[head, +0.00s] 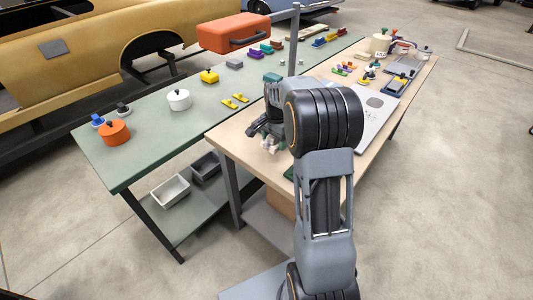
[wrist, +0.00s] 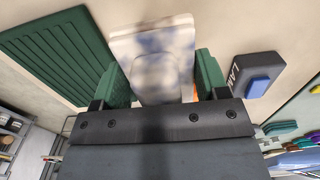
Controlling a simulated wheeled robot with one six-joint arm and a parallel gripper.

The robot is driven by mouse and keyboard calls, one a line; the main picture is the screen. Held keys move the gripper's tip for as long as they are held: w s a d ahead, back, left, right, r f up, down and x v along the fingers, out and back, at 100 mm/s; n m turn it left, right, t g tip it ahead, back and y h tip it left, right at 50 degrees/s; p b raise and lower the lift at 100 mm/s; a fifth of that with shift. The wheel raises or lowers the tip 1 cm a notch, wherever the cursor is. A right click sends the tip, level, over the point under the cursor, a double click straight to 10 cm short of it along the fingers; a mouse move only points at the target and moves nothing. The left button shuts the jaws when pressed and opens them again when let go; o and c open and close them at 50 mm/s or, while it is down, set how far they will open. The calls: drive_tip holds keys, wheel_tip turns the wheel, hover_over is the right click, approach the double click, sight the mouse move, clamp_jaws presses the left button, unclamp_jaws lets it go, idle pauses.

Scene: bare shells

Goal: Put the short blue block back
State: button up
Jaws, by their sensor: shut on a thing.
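My gripper (head: 268,143) hangs over the near left end of the wooden table in the head view. In the wrist view its green fingers (wrist: 162,75) are shut on a pale, glossy block with bluish smudges (wrist: 152,42). I cannot tell whether this is the short blue block; its colour looks mostly whitish. In the head view the held thing is mostly hidden by my arm. A small blue piece (head: 97,120) sits at the near left end of the green table.
In the wrist view a green ridged tray (wrist: 62,52) lies left of the fingers. A dark labelled piece with a blue face (wrist: 250,75) is close on the right. An orange lidded pot (head: 115,134) and a white pot (head: 179,100) stand on the green table (head: 150,140).

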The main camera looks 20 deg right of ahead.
sight(267, 158)
drive_tip(key=shift+w+a+f, duration=0.25)
drive_tip(key=shift+a+f, duration=0.8)
drive_tip(key=shift+f, duration=0.15)
drive_tip(key=f, duration=0.3)
drive_tip(key=shift+a, duration=0.4)
drive_tip(key=shift+f, duration=0.45)
drive_tip(key=shift+f, duration=0.1)
drive_tip(key=o, duration=0.9)
